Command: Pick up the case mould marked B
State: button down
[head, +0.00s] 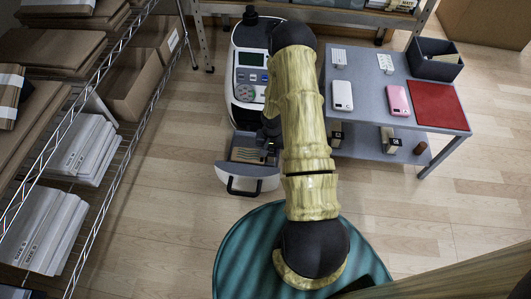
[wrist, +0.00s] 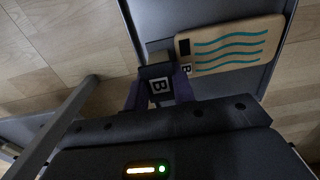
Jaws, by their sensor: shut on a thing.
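The case mould marked B has a dark block with a white B label (wrist: 159,87) in the wrist view. A pale wooden panel (wrist: 232,45) with teal wavy lines and its own small B mark adjoins the block. My gripper (wrist: 160,92) is shut on the block, one finger on each side. In the head view the striped panel (head: 248,155) shows in the open drawer of the white and dark press (head: 250,75). My gripper (head: 268,138) is over the drawer's right side, partly hidden by my arm. I cannot tell if the mould is lifted clear.
The drawer's dark handle (head: 252,187) sticks out at the front. A grey table (head: 370,115) on the right bears a white phone (head: 343,95), a pink phone (head: 397,100), a red mat (head: 437,105) and a dark bin (head: 435,60). A wire rack (head: 130,85) stands left.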

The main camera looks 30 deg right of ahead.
notch_tip(320, 180, up, 10)
jog(key=p, duration=0.6)
